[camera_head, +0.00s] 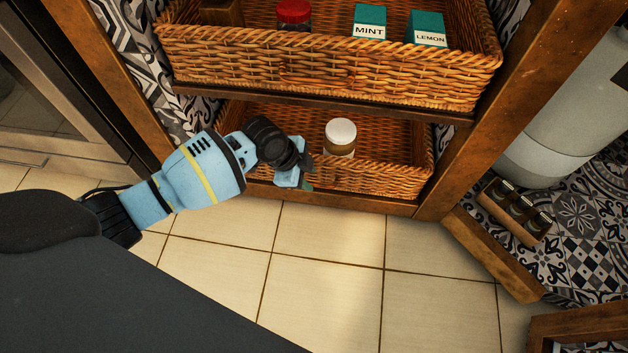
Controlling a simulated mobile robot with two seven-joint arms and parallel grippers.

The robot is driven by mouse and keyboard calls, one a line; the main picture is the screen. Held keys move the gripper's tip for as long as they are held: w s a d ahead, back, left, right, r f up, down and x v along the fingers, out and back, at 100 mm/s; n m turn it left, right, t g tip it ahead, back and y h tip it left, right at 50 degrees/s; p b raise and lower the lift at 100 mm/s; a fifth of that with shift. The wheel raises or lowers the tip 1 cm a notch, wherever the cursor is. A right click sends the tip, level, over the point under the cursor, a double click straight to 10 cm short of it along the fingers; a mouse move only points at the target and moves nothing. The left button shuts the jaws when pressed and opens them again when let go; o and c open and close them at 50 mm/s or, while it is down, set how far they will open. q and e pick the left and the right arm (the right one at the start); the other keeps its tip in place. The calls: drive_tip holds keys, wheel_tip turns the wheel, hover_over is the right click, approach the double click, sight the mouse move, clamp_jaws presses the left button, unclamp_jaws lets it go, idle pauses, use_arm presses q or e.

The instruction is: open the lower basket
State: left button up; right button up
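The lower basket (385,180) is brown woven wicker and sits on the bottom shelf, under the upper basket (400,80). A jar with a white lid (341,133) stands inside it. My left arm comes in from the left, and my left gripper (304,176) is at the front wall of the lower basket, left of the jar. The gripper and wrist hide the left part of that wall. I cannot tell whether the fingers touch the wicker or how far apart they are. My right gripper is not in view.
The upper basket holds a red-lidded jar (294,14), a MINT box (369,22) and a LEMON box (427,29). Wooden posts (455,175) flank the shelves. A small rack of jars (515,210) stands at right. The tiled floor (325,260) in front is clear.

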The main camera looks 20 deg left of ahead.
sight(316, 184)
use_arm(q)
drive_tip(key=shift+b+x, duration=0.75)
drive_tip(key=shift+x, duration=0.95)
clamp_jaws()
